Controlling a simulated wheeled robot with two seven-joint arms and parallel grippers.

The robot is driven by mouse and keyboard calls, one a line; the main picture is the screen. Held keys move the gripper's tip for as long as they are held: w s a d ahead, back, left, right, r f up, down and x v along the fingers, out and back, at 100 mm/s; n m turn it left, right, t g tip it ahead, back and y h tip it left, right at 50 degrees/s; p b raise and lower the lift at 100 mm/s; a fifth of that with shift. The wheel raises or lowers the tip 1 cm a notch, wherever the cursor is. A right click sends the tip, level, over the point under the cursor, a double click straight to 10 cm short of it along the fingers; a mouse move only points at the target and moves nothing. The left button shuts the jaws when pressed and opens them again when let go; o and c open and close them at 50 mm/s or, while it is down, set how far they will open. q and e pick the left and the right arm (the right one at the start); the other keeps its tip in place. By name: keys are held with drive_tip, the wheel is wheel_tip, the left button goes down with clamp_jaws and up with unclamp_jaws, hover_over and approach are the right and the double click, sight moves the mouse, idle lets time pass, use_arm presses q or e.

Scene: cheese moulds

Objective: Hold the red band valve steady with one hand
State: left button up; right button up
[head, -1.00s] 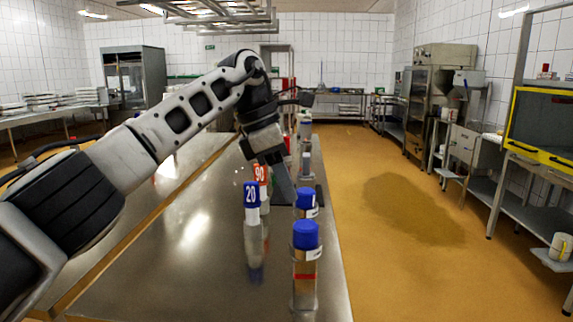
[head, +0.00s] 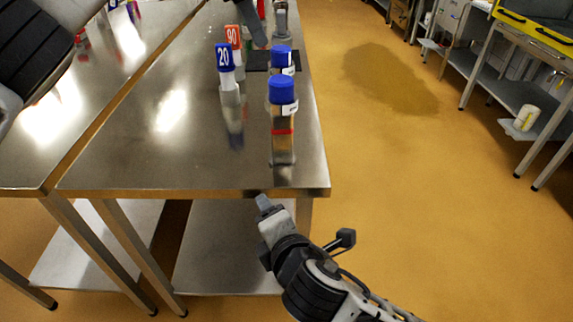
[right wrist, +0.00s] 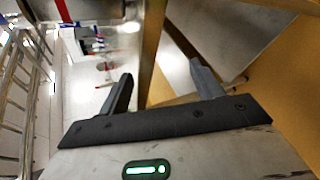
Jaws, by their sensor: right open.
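The red band valve (head: 282,118) stands upright on the steel table near its front right corner. It is a clear-looking cylinder with a blue cap, a white tag and a red band. My right gripper (head: 264,203) is at the table's front edge, in front of and below the valve, apart from it. In the right wrist view its jaws (right wrist: 160,80) are open and empty. A red strip on a pale body shows at that view's top left; I cannot tell if it is the valve. My left gripper (head: 256,26) is at the top edge near the tags, partly cut off, its jaws unclear.
A second blue-capped cylinder (head: 281,58) stands just behind the valve. Left of it are a blue tag marked 20 (head: 224,57) and a red tag marked 90 (head: 233,37). The steel table (head: 150,150) is bare at front left. Open floor (head: 420,180) lies right.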

wheel_tip(320, 180, up, 5)
drive_tip(key=w+n+t+h, duration=0.1)
drive_tip(key=w+n+t, duration=0.1)
drive_tip(key=n, duration=0.4)
drive_tip(key=n+t+h, duration=0.2)
drive_tip(key=n+t, duration=0.2)
drive_tip(key=n, duration=0.2)
approach(281, 113)
wheel_tip(281, 113, down, 3)
drive_tip(key=w, duration=1.5)
drive_tip(key=shift+a, duration=0.25)
